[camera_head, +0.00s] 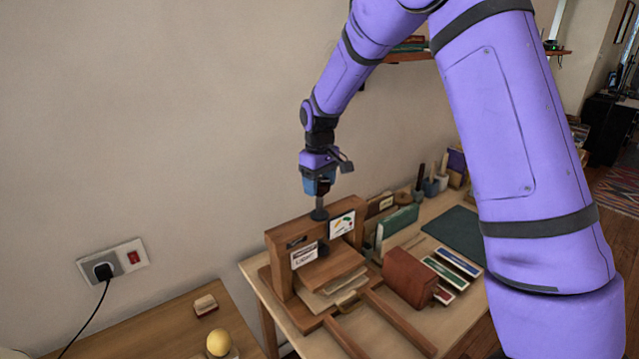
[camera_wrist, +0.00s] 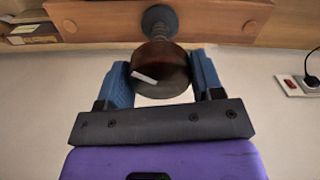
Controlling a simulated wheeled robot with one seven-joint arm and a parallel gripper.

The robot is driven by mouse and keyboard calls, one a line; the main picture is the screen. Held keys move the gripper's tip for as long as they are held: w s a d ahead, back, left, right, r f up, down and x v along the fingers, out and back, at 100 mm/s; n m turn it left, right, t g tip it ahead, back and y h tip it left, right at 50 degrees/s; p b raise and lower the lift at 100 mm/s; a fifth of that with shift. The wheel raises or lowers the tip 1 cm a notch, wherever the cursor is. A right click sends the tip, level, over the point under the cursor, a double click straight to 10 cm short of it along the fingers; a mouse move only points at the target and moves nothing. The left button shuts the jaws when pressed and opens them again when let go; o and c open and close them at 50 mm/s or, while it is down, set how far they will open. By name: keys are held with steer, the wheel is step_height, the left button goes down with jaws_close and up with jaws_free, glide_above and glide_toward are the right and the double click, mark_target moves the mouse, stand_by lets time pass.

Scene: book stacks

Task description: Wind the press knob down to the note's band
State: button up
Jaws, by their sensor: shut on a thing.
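The wooden book press (camera_head: 284,245) stands on the table, with a dark screw (camera_head: 319,206) rising from its top beam. In the wrist view the dark round knob (camera_wrist: 163,66) with a white mark on its face sits between my blue fingers, the screw (camera_wrist: 158,20) beyond it. My gripper (camera_head: 319,189) points down over the beam, shut on the knob; it also shows in the wrist view (camera_wrist: 163,78). A white card with a green, yellow and red dial (camera_head: 342,224) is on the beam's right. A note with dark lettering, seemingly "LIGHT" (camera_head: 304,256), is on its left.
A brown book or box (camera_head: 410,277), colored-spined books (camera_head: 458,263) and a dark green mat (camera_head: 457,234) lie right of the press. Pots with tools (camera_head: 430,185) stand behind. A lower table (camera_head: 150,325) at left holds a yellow ball (camera_head: 219,342).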

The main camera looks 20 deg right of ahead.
mark_target(319, 181)
steer(key=m, duration=1.1)
steer(key=shift+w+r, duration=0.1)
steer(key=shift+m, duration=0.4)
stand_by(0.3)
steer(key=o, duration=0.9)
step_height(319, 181, up, 11)
steer(key=shift+f, duration=0.1)
